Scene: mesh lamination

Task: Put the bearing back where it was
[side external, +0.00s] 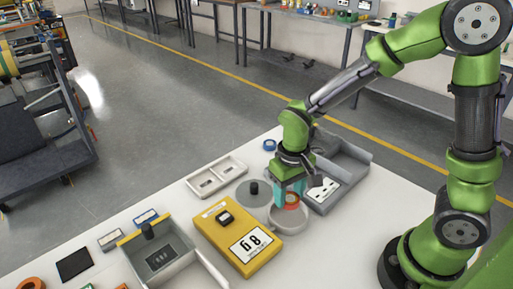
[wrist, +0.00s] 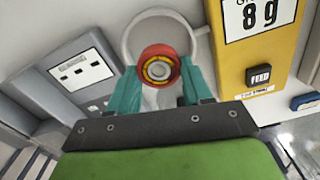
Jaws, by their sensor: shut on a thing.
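The bearing (wrist: 158,69) is a red ring with a yellow band and a grey centre. My gripper (wrist: 157,85) has teal fingers and is shut on it, one finger on each side. In the side external view the bearing (side external: 291,198) shows as a small red ring between the fingertips of my gripper (side external: 290,190). It is over a round, pale, shallow dish (side external: 289,219), which shows behind the bearing in the wrist view (wrist: 185,38). I cannot tell whether the bearing touches the dish.
A yellow scale box (side external: 237,237) reading "8 g" stands beside the dish. A grey disc with a black knob (side external: 254,195) lies behind. A grey tray with a socket-like panel (side external: 345,165) is to the right. A grey bin (side external: 178,262) and white two-slot tray (side external: 216,180) are left.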

